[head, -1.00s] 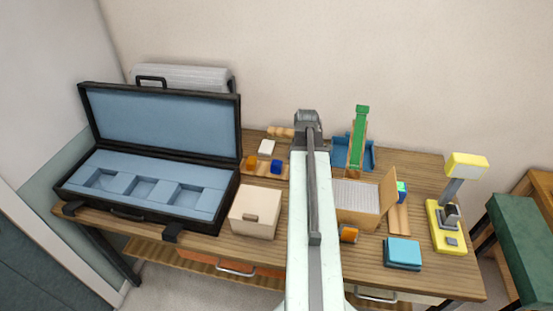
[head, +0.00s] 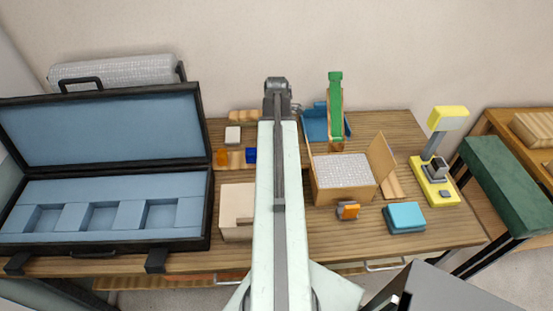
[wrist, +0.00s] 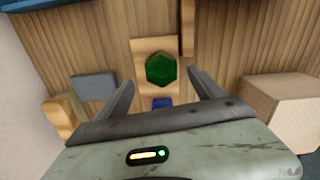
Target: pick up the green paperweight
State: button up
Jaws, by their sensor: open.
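The green paperweight (wrist: 161,69) is a dark green, faceted, roughly six-sided piece. In the wrist view it sits on a pale wooden board (wrist: 145,46), ahead of my gripper (wrist: 162,82) and about midway between the fingers. My gripper is open, with its two fingers spread and nothing held. The fingertips are apart from the paperweight; its height below them is hard to tell. In the head view my gripper (head: 277,84) is over the back of the table, and I cannot make out the paperweight there.
In the wrist view a blue piece (wrist: 162,103) lies close below the paperweight, a grey block (wrist: 95,87) to the left and a beige box (wrist: 288,100) to the right. In the head view an open case (head: 100,190) stands left, an open carton (head: 344,188) right.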

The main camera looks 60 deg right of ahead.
jog(key=f+b, duration=0.5)
jog(key=shift+s+f, duration=0.2)
jog(key=shift+s, duration=0.15)
jog(key=shift+r, duration=0.2)
grip_shut()
notch_tip(320, 180, up, 10)
jog(key=p, duration=1)
jog(key=shift+r, duration=0.2)
